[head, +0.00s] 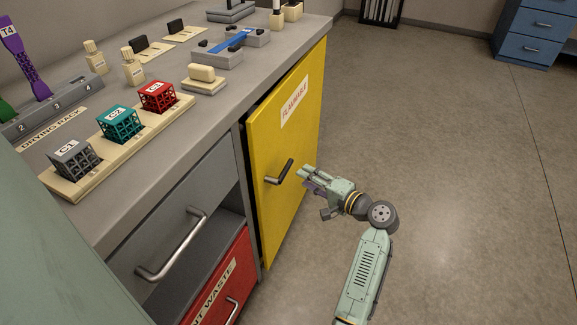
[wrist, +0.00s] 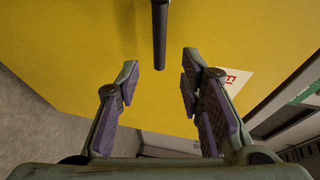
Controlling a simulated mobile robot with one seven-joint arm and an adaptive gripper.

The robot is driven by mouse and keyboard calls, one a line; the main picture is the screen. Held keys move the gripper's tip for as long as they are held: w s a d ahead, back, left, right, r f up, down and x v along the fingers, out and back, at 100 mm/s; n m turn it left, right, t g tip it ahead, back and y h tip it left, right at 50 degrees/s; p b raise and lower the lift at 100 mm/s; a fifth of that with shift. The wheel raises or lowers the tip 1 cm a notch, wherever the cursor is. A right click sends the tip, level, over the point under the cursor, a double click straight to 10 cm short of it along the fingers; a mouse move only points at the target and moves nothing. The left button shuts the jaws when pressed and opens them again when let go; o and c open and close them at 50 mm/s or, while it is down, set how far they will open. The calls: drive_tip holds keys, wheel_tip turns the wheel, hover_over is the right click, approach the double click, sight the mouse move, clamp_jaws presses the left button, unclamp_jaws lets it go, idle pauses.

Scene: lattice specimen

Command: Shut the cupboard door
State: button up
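The yellow cupboard door (head: 290,130) has a "FLAMMABLE" label and stands under the right part of the counter. A narrow dark gap shows along its top and left edge, so it looks slightly ajar. My gripper (head: 304,174) is just right of the handle, in front of the door, and apart from the handle. In the wrist view my gripper (wrist: 160,80) is open and empty. There the handle (wrist: 160,35) shows ahead, lined up between the fingers, against the yellow door (wrist: 80,50).
The grey counter (head: 130,205) holds a cream tray with lattice cubes (head: 120,121), a drying rack (head: 55,105) and bottles. A grey drawer (head: 180,220) and a red waste bin (head: 225,285) are left of the door. Open floor (head: 450,180) lies to the right.

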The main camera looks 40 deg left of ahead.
sight(287, 166)
drive_tip(key=p+x, duration=0.1)
drive_tip(key=x, duration=0.8)
drive_tip(key=shift+c, duration=0.2)
clamp_jaws()
idle(0.5)
